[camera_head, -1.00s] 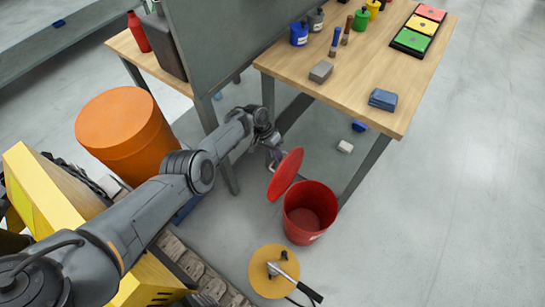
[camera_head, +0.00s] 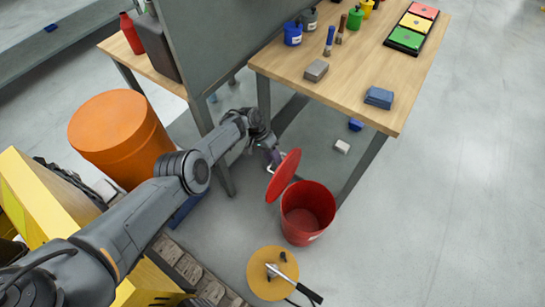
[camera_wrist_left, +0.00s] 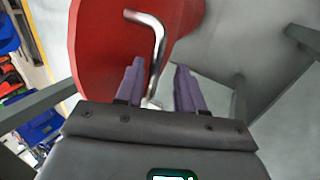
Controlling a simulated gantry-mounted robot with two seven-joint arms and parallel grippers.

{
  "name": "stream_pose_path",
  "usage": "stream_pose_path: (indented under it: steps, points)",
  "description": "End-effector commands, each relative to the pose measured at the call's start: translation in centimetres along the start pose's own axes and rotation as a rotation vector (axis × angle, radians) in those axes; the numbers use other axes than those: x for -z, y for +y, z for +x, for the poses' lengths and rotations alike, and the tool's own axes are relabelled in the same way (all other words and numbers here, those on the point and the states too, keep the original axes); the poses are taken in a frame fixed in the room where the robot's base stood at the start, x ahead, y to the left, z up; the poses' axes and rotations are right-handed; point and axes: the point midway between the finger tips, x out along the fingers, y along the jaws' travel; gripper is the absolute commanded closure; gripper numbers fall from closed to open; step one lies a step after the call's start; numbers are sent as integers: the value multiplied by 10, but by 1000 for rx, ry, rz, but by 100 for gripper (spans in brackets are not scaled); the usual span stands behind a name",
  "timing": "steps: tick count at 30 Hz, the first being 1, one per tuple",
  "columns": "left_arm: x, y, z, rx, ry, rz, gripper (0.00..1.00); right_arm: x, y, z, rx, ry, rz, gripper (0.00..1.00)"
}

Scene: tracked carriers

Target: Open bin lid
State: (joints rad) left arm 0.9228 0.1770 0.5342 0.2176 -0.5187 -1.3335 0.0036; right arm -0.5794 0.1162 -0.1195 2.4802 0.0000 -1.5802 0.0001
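The red bin (camera_head: 290,228) stands upright on the floor by the front leg of the right bench, its mouth uncovered. Its round red lid (camera_head: 284,177) stands steeply tilted at the bin's upper left rim, swung away from the mouth. My left gripper (camera_head: 271,160) is on the lid's far side, to its upper left. In the left wrist view, the bent metal handle (camera_wrist_left: 159,45) crosses the red lid (camera_wrist_left: 95,50) and passes between the purple fingers of the gripper (camera_wrist_left: 158,72). A gap shows between the fingers, wider than the bar. My right gripper is not in view.
A wooden bench (camera_head: 350,85) with bottles and blocks overhangs close behind the bin. A grey upright panel (camera_head: 215,45) rises behind my left arm. An orange drum (camera_head: 120,140) stands left of the arm. A round yellow disc (camera_head: 262,285) lies before the bin. Floor right is clear.

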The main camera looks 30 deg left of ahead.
Motion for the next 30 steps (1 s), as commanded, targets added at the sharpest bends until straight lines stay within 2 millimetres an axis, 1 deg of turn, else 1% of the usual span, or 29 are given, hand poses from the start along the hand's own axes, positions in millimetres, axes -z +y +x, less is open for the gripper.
stream_pose_path:
  steps: [5,8,14,21,25,30]
  points:
    - [1,0,-7,1,2,-1,62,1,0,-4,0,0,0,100]
    - [1,1,-15,1,3,-1,62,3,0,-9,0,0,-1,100]
    - [1,2,-44,1,2,-1,62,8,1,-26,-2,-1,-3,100]
    - [0,3,-85,-1,0,0,62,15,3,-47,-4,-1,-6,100]
    - [-1,2,-100,-1,-1,0,62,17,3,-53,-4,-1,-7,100]
    - [-1,2,-106,-1,-3,0,62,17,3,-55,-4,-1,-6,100]
